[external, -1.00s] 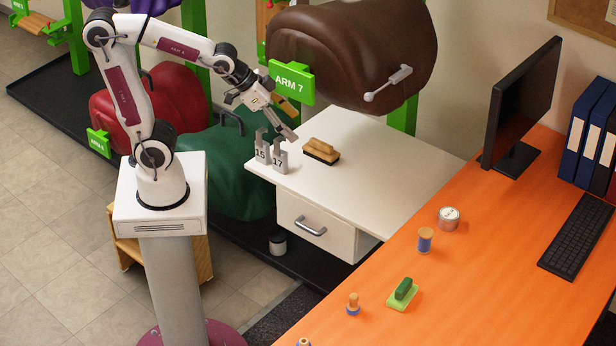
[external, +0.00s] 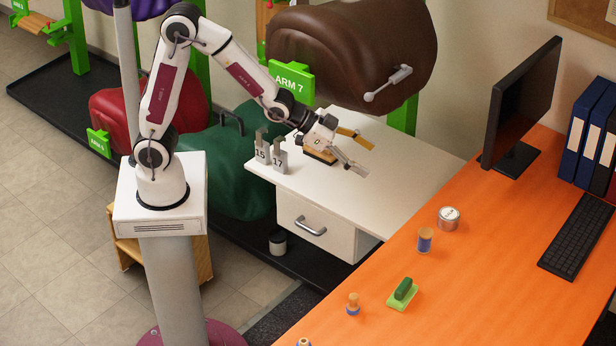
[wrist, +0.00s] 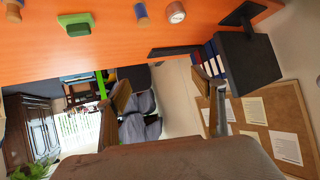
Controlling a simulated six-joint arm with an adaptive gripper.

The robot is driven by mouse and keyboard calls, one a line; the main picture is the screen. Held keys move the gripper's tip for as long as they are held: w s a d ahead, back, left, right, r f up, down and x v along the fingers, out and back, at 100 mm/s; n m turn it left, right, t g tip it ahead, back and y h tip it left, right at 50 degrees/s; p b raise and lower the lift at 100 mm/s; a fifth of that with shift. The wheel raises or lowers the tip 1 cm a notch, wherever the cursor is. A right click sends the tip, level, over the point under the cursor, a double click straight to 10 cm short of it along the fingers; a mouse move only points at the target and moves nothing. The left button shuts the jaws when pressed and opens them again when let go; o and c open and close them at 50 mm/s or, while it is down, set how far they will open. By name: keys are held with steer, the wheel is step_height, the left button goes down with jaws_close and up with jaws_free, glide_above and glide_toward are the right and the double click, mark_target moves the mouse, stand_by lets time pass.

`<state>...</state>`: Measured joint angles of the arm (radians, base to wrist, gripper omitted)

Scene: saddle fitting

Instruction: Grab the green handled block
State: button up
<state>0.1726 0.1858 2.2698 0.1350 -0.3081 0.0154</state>
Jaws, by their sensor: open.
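The green handled block (external: 403,293) lies on the orange desk (external: 470,270), a light green base with a dark green handle on top. It also shows in the wrist view (wrist: 77,23), at the upper left. My gripper (external: 364,156) is open and empty above the white cabinet top, well to the upper left of the block and apart from it. In the wrist view its two fingers (wrist: 165,100) stand spread with nothing between them.
A brown wooden-handled block (external: 320,156) sits on the white cabinet (external: 400,180), partly hidden by my gripper. Grey pieces marked 15 and 17 (external: 280,160) stand beside it. A spool (external: 425,240), tin (external: 449,218) and stamp (external: 353,304) stand near the green block.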

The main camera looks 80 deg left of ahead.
steer(key=w+d+f+m+t+h, duration=0.1)
steer(key=w+d+f+h, duration=0.15)
steer(key=d+f, duration=0.35)
steer(key=w+d+f+m+t+h, duration=0.1)
steer(key=w+d+f, duration=0.3)
steer(key=d+f, duration=0.15)
steer(key=s+d+f+h, duration=0.1)
steer(key=d+f, duration=0.1)
steer(key=f, duration=0.2)
steer(key=s+d+f+m+h, duration=0.1)
steer(key=s+d+f+h, duration=0.1)
steer(key=d+f, duration=0.1)
steer(key=s+d+f+h, duration=0.1)
steer(key=s+d+f, duration=0.1)
steer(key=f, duration=0.3)
steer(key=shift+s+d+f+m+t+h, duration=0.1)
steer(key=shift+d+f+m+t+h, duration=0.05)
steer(key=shift+f+m+t+h, duration=0.2)
steer(key=shift+s+d+f, duration=0.15)
steer(key=shift+s+f, duration=0.25)
steer(key=shift+s, duration=0.05)
steer(key=shift+x, duration=1.3)
steer(key=shift+w, duration=0.1)
